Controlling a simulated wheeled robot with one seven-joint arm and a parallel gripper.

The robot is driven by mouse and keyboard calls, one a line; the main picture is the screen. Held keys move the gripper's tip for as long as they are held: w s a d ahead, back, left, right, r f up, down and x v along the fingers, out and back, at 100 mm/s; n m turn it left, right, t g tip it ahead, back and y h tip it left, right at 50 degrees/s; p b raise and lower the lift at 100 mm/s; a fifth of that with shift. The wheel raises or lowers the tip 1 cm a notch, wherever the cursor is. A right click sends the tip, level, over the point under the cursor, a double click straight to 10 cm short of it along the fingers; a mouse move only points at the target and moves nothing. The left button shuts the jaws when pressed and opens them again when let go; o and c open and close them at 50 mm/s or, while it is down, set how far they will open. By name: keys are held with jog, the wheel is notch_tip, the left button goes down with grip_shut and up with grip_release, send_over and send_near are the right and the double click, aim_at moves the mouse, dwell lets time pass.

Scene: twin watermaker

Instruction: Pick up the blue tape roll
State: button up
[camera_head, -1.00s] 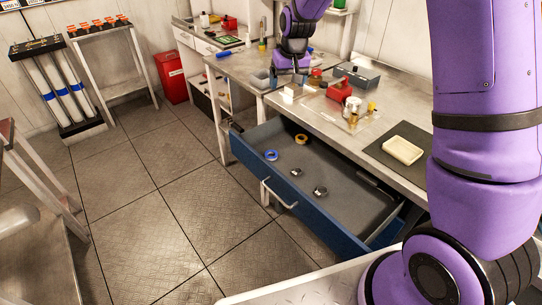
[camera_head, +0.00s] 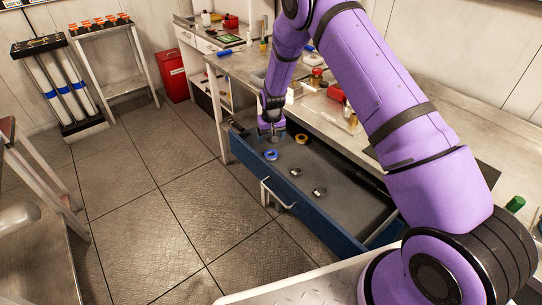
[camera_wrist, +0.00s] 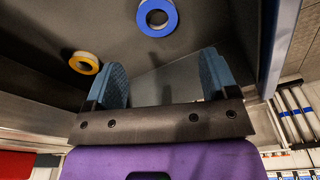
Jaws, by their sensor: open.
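The blue tape roll (camera_head: 271,155) lies flat in the open blue drawer (camera_head: 305,212), near its left end. In the wrist view the blue tape roll (camera_wrist: 157,17) is at the top edge, beyond the fingertips and roughly centred between them. My gripper (camera_head: 271,130) is over the drawer's left end, above and just behind the roll. In the wrist view my gripper (camera_wrist: 162,72) has its two blue-grey fingers wide apart with nothing between them. The roll is apart from both fingers.
A yellow tape roll (camera_head: 301,139) lies in the drawer; in the wrist view it is left of the fingers. Two small dark rolls (camera_head: 296,172) (camera_head: 320,192) lie further right. The workbench (camera_head: 232,66) stands over the drawer, with a red object (camera_head: 336,93) on top.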

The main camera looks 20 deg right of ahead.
aim_at(271, 156)
jog(key=f, duration=0.4)
jog(key=shift+w, duration=0.2)
jog(key=shift+d+f, duration=0.15)
jog(key=shift+f, duration=2.45)
jog(key=c, duration=1)
